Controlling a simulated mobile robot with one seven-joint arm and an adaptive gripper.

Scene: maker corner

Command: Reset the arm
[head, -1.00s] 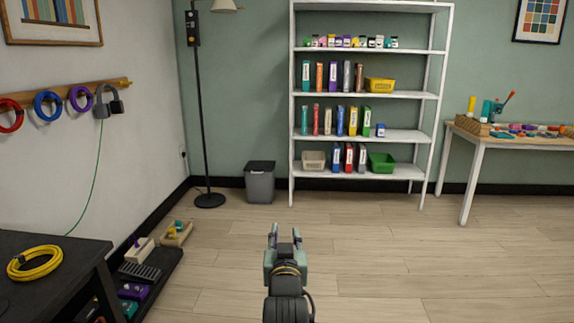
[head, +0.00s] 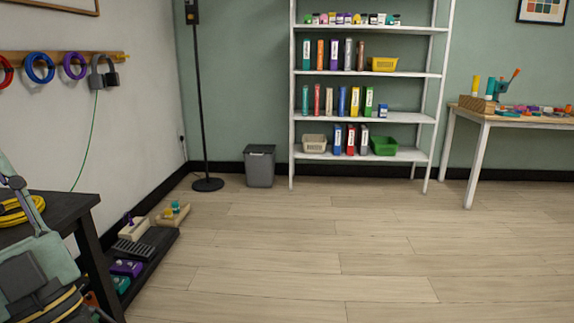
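My gripper (head: 18,190) is at the lower left edge of the head view, large and close to the camera. Its teal and dark grey body with yellow bands is partly cut off by the frame. A grey finger linkage points up and left, in front of the black table. The fingertips are not clearly shown, so I cannot tell whether it is open or shut, or whether it holds anything.
The black table (head: 68,208) with a yellow cable coil (head: 30,211) is behind my gripper. A low black shelf (head: 150,255) holds pedals. A grey bin (head: 260,168), white shelf unit (head: 292,100) and wooden table (head: 500,119) stand farther back. The middle floor is clear.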

